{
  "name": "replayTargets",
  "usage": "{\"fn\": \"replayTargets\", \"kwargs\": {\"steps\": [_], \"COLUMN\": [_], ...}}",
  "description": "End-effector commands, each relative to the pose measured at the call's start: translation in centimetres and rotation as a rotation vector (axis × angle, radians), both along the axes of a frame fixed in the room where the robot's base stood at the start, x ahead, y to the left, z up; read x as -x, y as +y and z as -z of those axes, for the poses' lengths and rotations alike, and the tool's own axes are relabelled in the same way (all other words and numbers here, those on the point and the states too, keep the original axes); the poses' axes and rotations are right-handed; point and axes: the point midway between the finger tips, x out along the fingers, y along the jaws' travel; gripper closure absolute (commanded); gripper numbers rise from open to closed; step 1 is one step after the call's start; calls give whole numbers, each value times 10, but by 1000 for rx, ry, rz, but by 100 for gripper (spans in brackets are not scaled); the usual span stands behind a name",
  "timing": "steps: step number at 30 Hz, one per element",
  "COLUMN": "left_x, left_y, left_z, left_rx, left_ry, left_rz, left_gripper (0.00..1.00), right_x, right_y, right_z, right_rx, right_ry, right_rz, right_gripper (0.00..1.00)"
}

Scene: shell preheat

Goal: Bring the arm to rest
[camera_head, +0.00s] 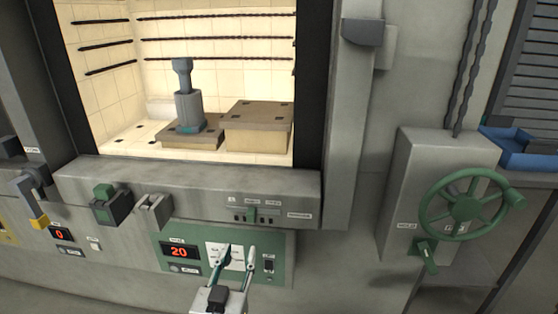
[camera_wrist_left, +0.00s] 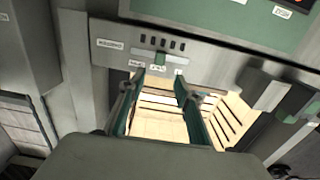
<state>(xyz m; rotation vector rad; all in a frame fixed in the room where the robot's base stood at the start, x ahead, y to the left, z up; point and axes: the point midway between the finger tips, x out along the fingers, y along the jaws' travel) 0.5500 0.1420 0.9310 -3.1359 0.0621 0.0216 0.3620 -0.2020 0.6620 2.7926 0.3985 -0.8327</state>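My left gripper (camera_head: 239,247) is in front of the green control panel (camera_head: 283,272) below the furnace opening. Its two fingers are apart with nothing between them. In the left wrist view the gripper (camera_wrist_left: 160,79) is also open and empty, and the lit furnace chamber shows behind it. My right gripper is in neither view. A grey shell-like cylinder (camera_head: 188,110) with a narrower top stands upright on a low brown slab (camera_head: 207,142) inside the furnace, well away from the gripper.
A thicker block (camera_head: 258,128) stands beside the slab in the chamber. The furnace sill (camera_head: 182,193) carries a green slider (camera_head: 251,216) above the gripper. The panel has a display (camera_head: 180,251) reading 20. A green handwheel (camera_head: 470,207) and a blue tray (camera_head: 530,155) are at the right.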

Motion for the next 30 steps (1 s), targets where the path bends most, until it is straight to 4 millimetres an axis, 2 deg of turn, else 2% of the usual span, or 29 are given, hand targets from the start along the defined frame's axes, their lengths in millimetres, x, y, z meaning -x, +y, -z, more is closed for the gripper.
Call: {"fn": "replayTargets", "kwargs": {"steps": [2, 5, 9, 12, 15, 18, 21, 30], "left_x": [9, 31, 79, 117, 151, 174, 186, 189], "left_y": [3, 10, 25, 37, 48, 56, 60, 60], "left_z": [26, 75, 155, 202, 236, 256, 267, 269], "left_rx": [-20, -60, -124, -160, -186, -200, -209, -210], "left_ry": [48, 143, 302, 401, 478, 527, 552, 558], "left_rz": [14, 46, 110, 154, 193, 218, 233, 236], "left_gripper": [67, 67, 67, 67, 67, 67, 67, 67], "right_x": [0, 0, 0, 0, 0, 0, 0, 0], "right_y": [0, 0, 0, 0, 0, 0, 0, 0], "right_z": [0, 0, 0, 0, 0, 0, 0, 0], "right_rx": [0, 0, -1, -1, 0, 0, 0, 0], "right_ry": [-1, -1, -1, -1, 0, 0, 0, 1], "right_rz": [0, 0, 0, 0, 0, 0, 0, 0], "right_gripper": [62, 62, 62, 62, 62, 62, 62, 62]}}
